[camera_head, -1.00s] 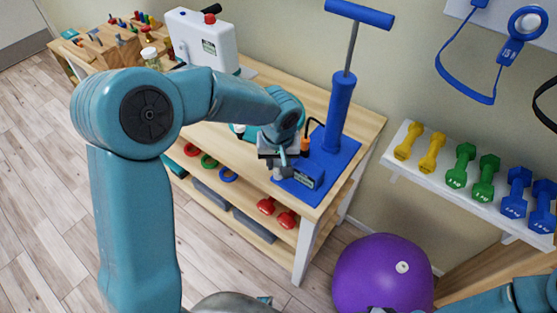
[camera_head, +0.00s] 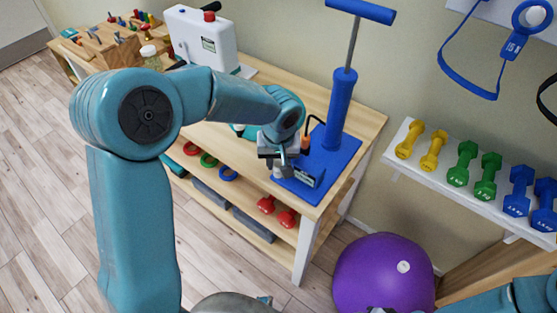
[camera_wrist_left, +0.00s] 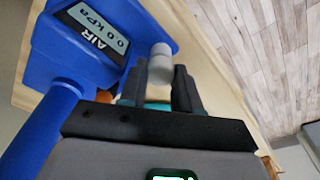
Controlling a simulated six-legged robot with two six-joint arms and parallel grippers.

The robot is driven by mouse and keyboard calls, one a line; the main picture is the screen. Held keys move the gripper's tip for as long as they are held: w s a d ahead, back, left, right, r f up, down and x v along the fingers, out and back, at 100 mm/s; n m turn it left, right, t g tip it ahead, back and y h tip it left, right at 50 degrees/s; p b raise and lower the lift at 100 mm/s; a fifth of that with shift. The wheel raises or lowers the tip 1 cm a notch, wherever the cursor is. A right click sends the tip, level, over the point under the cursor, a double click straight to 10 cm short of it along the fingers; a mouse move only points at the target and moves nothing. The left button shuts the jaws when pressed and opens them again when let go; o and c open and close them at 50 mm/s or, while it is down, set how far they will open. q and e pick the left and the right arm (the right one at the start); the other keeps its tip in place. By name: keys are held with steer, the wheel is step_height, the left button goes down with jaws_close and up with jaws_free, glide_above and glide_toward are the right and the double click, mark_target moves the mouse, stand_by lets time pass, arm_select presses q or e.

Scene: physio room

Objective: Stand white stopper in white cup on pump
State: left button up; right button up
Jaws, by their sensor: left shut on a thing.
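The blue pump (camera_head: 341,112) stands upright on a blue base (camera_head: 338,155) at the right end of the wooden table. Its AIR gauge reads 0.0 kPa in the left wrist view (camera_wrist_left: 97,28). My left gripper (camera_head: 281,167) is at the front left of the pump base, pointing down beside the gauge box. In the left wrist view its dark fingers (camera_wrist_left: 161,88) are shut on a pale grey-white stopper (camera_wrist_left: 160,62). I cannot make out the white cup separately, nor whether the stopper touches it. My right arm shows at the lower right; its gripper is mostly cut off.
An orange part with a black hose (camera_head: 305,143) is close behind my left gripper. A white device (camera_head: 203,40) stands at the table's back left. A purple ball (camera_head: 384,275) and a white dumbbell shelf (camera_head: 450,190) are at the right.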

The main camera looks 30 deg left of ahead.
arm_select(q)
steer(key=shift+f, duration=0.1)
steer(key=o, duration=0.8)
steer(key=shift+o, duration=1.3)
steer(key=shift+s+a, duration=0.1)
steer(key=shift+d, duration=0.2)
steer(key=shift+c, duration=0.3)
steer(key=shift+o, duration=0.5)
